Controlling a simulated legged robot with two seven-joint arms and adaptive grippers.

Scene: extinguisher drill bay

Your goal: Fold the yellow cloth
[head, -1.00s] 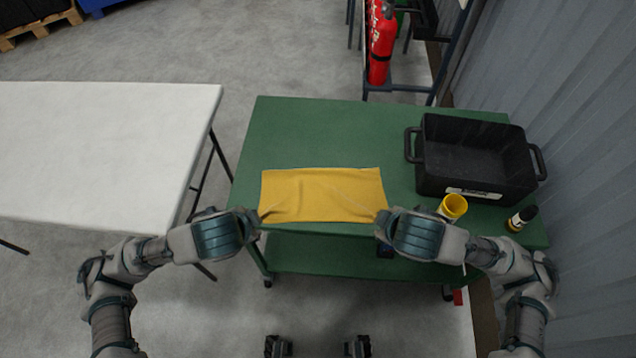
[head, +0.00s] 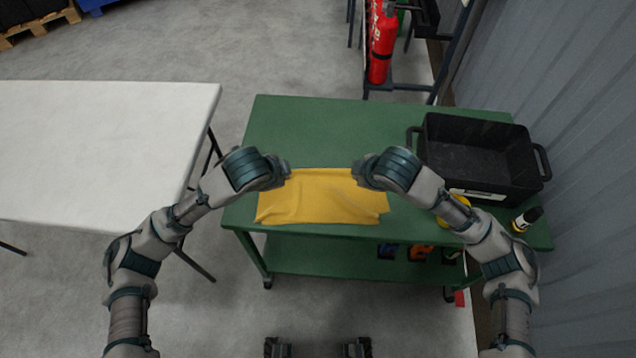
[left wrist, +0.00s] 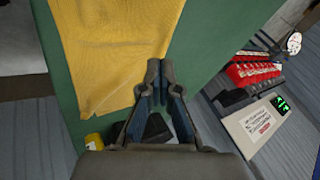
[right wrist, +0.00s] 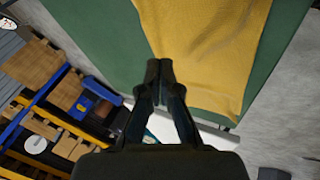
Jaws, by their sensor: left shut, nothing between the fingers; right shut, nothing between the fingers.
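The yellow cloth (head: 322,200) lies on the front part of the green table top, spread as a wide, slightly wrinkled rectangle. It also shows in the left wrist view (left wrist: 115,45) and the right wrist view (right wrist: 205,50). My left gripper (head: 287,170) is over the cloth's far left corner; in the left wrist view its fingertips (left wrist: 163,70) are together at the cloth's edge. My right gripper (head: 357,172) is over the far right corner; in the right wrist view its fingertips (right wrist: 159,70) are together at the cloth's edge. Both are shut and empty.
The green table (head: 310,125) is clear behind the cloth. A black bin (head: 470,190) stands at its right, with a partly hidden yellow cup (head: 443,222) and a small dark bottle with a yellow band (head: 526,219) near it. A white table (head: 90,150) stands to the left.

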